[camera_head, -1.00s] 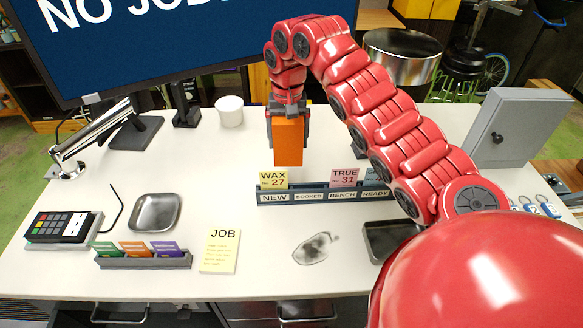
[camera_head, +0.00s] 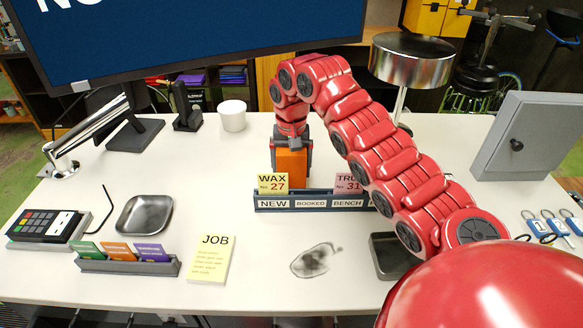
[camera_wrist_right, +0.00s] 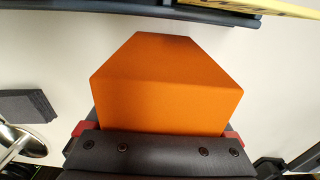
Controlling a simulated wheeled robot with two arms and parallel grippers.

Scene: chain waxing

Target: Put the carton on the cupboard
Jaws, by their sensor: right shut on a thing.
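The carton is a plain orange box (camera_head: 291,166), held over the white counter behind the card rack. My right gripper (camera_head: 291,147) is shut on it from above. The rack and its cards hide the carton's lower part, so I cannot tell whether it touches the counter. In the right wrist view the carton (camera_wrist_right: 165,85) sticks out past the dark jaw (camera_wrist_right: 160,145). A grey cabinet (camera_head: 535,140) with a dark knob stands shut at the counter's right end; I cannot tell if it is the cupboard. My left gripper is not in view.
The card rack (camera_head: 275,205) is just in front of the carton. A white cup (camera_head: 233,115) stands left of it, and a round metal lamp (camera_head: 411,62) stands at the back right. A large monitor (camera_head: 200,40) fills the upper left. Yellow boxes (camera_head: 437,17) are beyond the counter.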

